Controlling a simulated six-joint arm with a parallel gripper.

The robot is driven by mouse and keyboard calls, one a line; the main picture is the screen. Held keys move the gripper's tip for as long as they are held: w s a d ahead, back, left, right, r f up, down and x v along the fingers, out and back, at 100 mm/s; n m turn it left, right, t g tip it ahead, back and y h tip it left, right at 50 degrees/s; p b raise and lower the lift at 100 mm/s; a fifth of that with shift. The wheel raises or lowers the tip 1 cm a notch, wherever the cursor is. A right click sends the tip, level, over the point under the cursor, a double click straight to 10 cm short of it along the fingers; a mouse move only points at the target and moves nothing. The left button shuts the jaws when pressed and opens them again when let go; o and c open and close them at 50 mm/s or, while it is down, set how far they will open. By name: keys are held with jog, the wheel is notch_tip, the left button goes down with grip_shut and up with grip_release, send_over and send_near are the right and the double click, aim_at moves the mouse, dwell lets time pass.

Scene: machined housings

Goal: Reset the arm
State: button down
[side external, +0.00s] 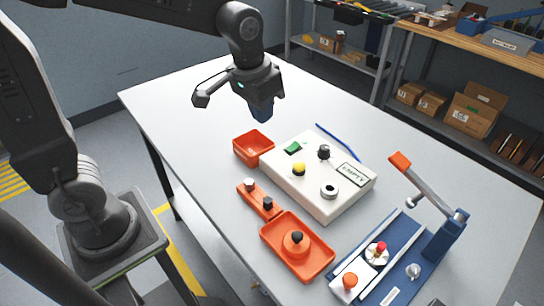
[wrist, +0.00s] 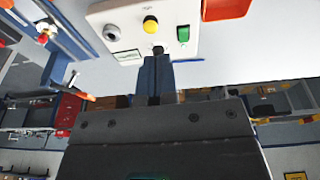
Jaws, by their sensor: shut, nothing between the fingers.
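My gripper (side external: 262,112) is in the air above the white table (side external: 180,105), behind and above the small orange bin. Its blue fingers point down and are shut with nothing between them. In the wrist view my gripper (wrist: 157,52) shows its fingers together in front of the white control box. The arm bends over from the upper left, clear of everything on the table.
The table's far left is clear.

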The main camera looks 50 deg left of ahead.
jog(key=s+a+r+t, duration=0.1)
jog(key=s, duration=0.6)
jog(key=s+a+r+t, duration=0.2)
jog(key=s, duration=0.5)
jog(key=shift+s, duration=0.15)
jog(key=c, duration=1.8)
grip_release()
